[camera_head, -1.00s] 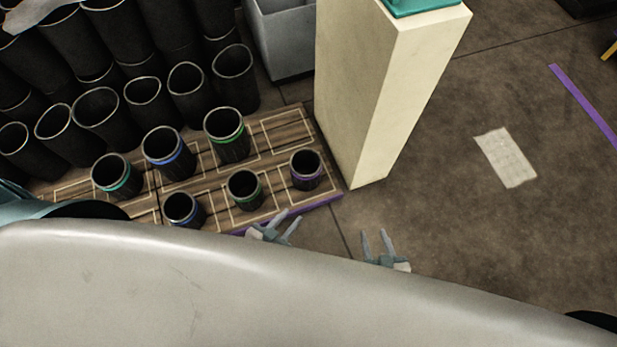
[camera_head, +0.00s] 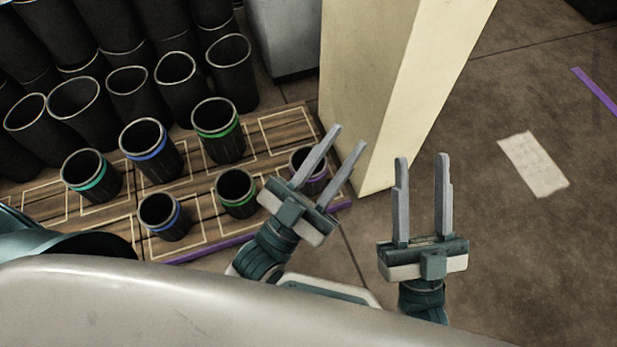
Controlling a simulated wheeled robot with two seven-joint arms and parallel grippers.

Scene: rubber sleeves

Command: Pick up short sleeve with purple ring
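The short black sleeve with the purple ring (camera_head: 318,180) stands upright at the right end of the front row on the wooden board (camera_head: 190,251). My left gripper (camera_head: 349,145) is open and empty. In the picture its fingers overlap this sleeve and hide part of it; I cannot tell how high above it they are. My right gripper (camera_head: 422,158) is open and empty, to the right of the board, over the floor and in front of the cream pillar.
Short sleeves with green (camera_head: 236,192) and blue (camera_head: 164,216) rings stand left of it. Taller ringed sleeves (camera_head: 218,131) stand behind, then rows of plain black sleeves (camera_head: 232,72). A cream pillar (camera_head: 365,80) rises at the board's right end. Floor at right is mostly clear.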

